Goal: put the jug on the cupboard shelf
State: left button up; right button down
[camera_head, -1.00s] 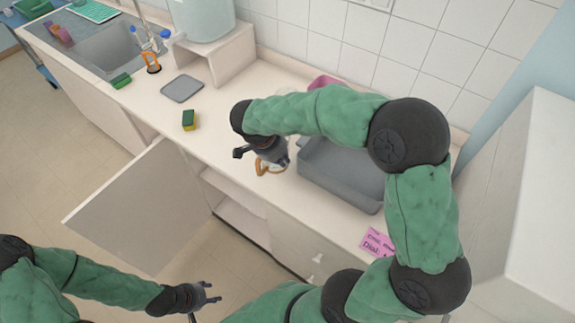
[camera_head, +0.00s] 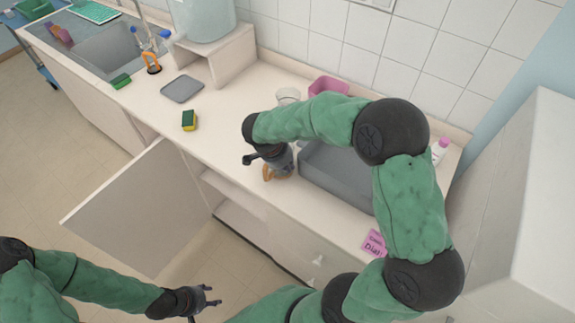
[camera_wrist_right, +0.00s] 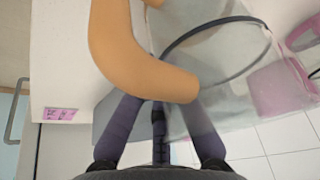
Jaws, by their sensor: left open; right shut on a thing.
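The jug is clear with an orange handle (camera_head: 268,174). In the head view it sits at the counter's front edge, mostly hidden by my right gripper (camera_head: 274,160). In the right wrist view, the handle (camera_wrist_right: 135,60) lies against my right fingers (camera_wrist_right: 158,115), and the clear body (camera_wrist_right: 225,75) with a dark rim is behind it. My right gripper is shut on the jug. The open cupboard below shows a shelf (camera_head: 234,194), and its door (camera_head: 130,210) is swung out to the left. My left gripper (camera_head: 211,297) is open and empty, low in front of the cupboard.
A grey tub (camera_head: 335,180) stands right of the jug. A clear beaker (camera_head: 288,96) and pink container (camera_head: 328,86) stand at the back. The floor before the cupboard is clear.

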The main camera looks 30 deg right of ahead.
jog(key=c, duration=1.8)
grip_release()
jog(key=shift+f, duration=0.15)
jog(key=shift+o, duration=0.6)
